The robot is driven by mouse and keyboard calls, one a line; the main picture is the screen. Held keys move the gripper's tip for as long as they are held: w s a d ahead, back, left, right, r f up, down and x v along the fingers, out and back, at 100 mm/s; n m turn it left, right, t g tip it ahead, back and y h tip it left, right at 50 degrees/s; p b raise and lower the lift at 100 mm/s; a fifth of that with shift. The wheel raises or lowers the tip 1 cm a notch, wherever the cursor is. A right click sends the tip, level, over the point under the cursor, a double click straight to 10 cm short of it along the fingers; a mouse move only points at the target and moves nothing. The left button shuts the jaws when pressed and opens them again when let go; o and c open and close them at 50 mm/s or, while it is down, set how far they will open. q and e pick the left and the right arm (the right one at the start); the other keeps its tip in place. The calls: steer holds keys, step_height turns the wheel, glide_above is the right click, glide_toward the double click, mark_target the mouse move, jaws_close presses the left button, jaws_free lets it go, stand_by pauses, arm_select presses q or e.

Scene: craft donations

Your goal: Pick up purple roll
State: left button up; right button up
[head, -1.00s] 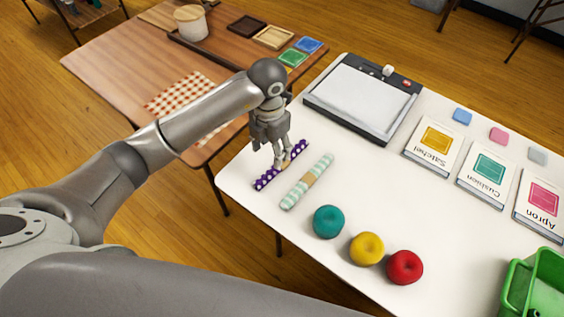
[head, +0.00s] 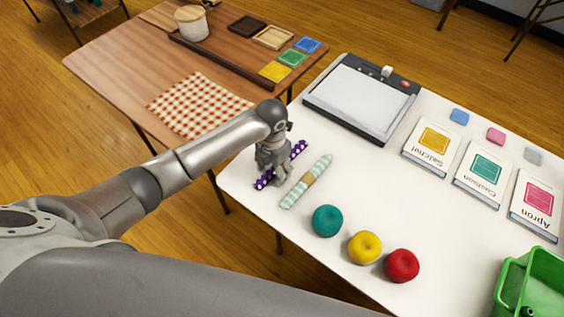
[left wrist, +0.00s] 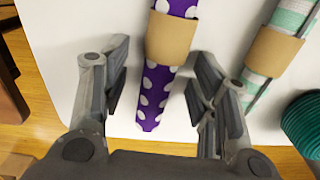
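The purple roll (head: 298,150) with white dots lies near the left edge of the white table, partly hidden by my gripper in the head view. In the left wrist view the purple roll (left wrist: 153,95) runs between my fingers, with a brown paper band around it. My left gripper (head: 272,178) is down over the roll. In the left wrist view the left gripper (left wrist: 158,80) is open, one finger on each side of the roll, with gaps between. My right gripper is not in view.
A mint striped roll (head: 307,181) lies just right of the purple one. Teal (head: 327,221), yellow (head: 365,247) and red (head: 401,265) balls of yarn sit nearer the front. A paper trimmer (head: 362,103) lies behind. A green crate (head: 532,285) is at right.

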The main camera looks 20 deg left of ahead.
arm_select(q)
steer(key=c, duration=1.1)
steer(key=shift+o, duration=0.2)
steer(key=shift+r, duration=0.1)
